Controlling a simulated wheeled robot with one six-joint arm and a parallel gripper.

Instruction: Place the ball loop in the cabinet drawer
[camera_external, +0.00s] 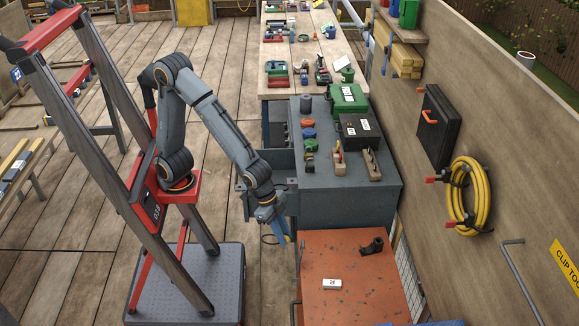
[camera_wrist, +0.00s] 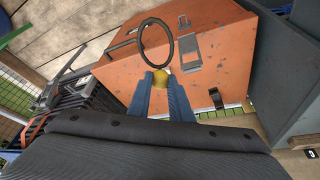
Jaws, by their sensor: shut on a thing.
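My gripper (camera_external: 287,234) hangs just left of the orange cabinet, in front of the grey cabinet (camera_external: 345,198). In the wrist view its blue fingers (camera_wrist: 160,84) are shut on the yellow ball (camera_wrist: 158,79) of the ball loop. The loop's dark ring (camera_wrist: 141,41) stands out beyond the fingertips, against the orange cabinet. A dark ring (camera_external: 269,240) also shows beside the fingers in the external view. A grey drawer (camera_external: 283,159) appears pulled out from the left side of the grey cabinet; my arm partly covers it, and its inside is hard to see.
The orange cabinet (camera_external: 350,268) has a white item (camera_external: 331,284) and a black item (camera_external: 372,246) on top. Tools and cases, including a green case (camera_external: 347,99), crowd the grey cabinet top. Open wooden floor (camera_external: 245,85) lies left of the benches.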

